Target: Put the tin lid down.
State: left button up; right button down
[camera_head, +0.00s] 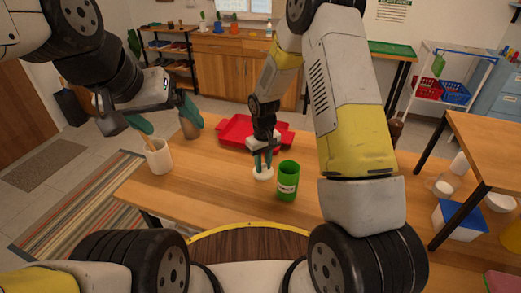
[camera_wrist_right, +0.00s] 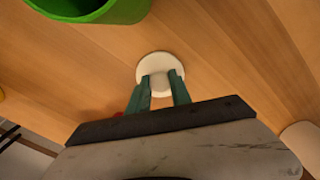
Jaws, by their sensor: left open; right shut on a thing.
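The tin lid (camera_head: 263,174) is a white disc with a raised knob, just left of the open green tin (camera_head: 287,181). My right gripper (camera_head: 263,158) points down and is shut on the lid's knob. The right wrist view shows the lid (camera_wrist_right: 148,66) flat beyond the teal fingers (camera_wrist_right: 160,88), with the tin (camera_wrist_right: 95,8) at upper left. The lid is at or very close to the wooden table (camera_head: 225,200); I cannot tell whether it touches.
A dull brown object (camera_head: 190,126) shows beside a left finger. A red tray (camera_head: 237,131) lies behind the lid. A raised wooden shelf (camera_head: 485,140) stands at right, with a blue-and-white box (camera_head: 452,222). The tabletop left of the lid is clear.

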jog(key=shift+f, duration=0.3)
jog(key=shift+f, duration=0.15)
jog(key=c, duration=1.2)
grip_release()
jog(key=shift+o, duration=0.2)
notch_tip(320, 180, up, 13)
notch_tip(320, 180, up, 16)
jog(key=m+t+y, duration=0.1)
jog(key=m+t, duration=0.1)
jog(key=t, duration=0.1)
send_over(263, 165)
jog(key=s+d, duration=0.6)
jog(key=s, duration=0.3)
jog(key=s+d+r+m+t, duration=0.1)
jog(key=s+r, duration=0.2)
jog(key=s, duration=0.4)
jog(key=s+d+r+m+t+y, duration=0.1)
jog(key=s+r+m+t, duration=0.1)
jog(key=s, duration=0.5)
jog(key=shift+s+d+r, duration=0.15)
jog(key=shift+d+r, duration=0.2)
jog(key=shift+r, duration=0.05)
